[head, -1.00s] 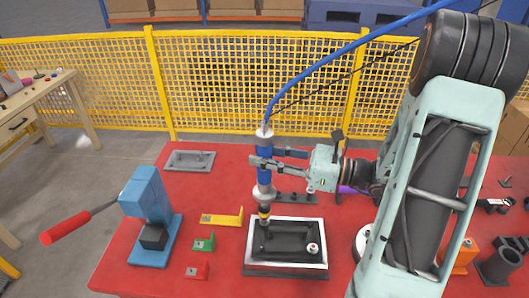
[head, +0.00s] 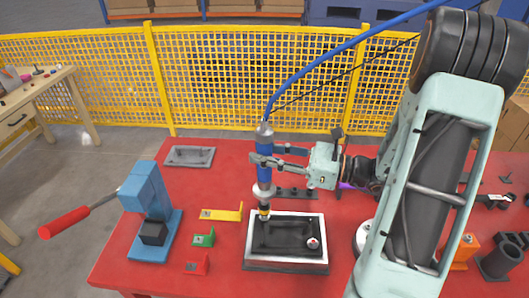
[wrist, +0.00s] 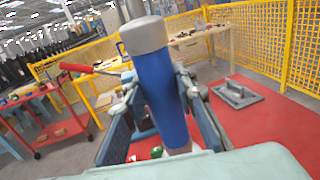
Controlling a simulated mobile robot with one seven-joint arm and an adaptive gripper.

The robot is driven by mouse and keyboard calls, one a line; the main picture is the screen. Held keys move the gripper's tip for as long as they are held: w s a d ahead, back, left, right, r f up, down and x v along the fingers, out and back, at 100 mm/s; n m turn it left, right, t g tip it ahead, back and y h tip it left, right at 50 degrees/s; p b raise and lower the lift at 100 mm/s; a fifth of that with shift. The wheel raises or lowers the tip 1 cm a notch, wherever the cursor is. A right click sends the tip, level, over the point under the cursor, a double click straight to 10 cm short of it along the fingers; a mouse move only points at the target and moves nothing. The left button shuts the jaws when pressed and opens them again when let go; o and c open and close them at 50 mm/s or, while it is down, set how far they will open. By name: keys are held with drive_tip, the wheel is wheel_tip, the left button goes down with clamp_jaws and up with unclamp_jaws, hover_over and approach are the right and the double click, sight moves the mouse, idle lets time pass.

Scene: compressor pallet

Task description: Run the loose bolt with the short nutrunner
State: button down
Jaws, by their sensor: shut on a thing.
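The nutrunner (head: 264,172) is an upright blue tool with grey ends and a dark, yellow-banded tip, on a blue hose. My gripper (head: 262,160) is shut around its blue body; the wrist view also shows the nutrunner (wrist: 160,90) between the fingers. The tip is over the back left part of a black plate (head: 285,238) in a white-rimmed fixture (head: 285,267). I cannot tell whether the tip touches anything; a bolt under it is hidden. A small red-and-white round piece (head: 313,243) sits at the plate's right side.
A blue press (head: 150,205) with a red-handled lever (head: 65,222) stands at left. A grey plate (head: 190,156) lies behind. An orange block (head: 466,252) stands at right. A yellow fence (head: 220,80) runs behind the red table.

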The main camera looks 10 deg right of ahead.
sight(264, 167)
drive_tip(key=shift+f+b, duration=1.4)
drive_tip(key=shift+f, duration=0.8)
idle(2.1)
drive_tip(key=shift+r, duration=0.15)
drive_tip(key=shift+r+p, duration=2.25)
drive_tip(key=shift+r, duration=0.3)
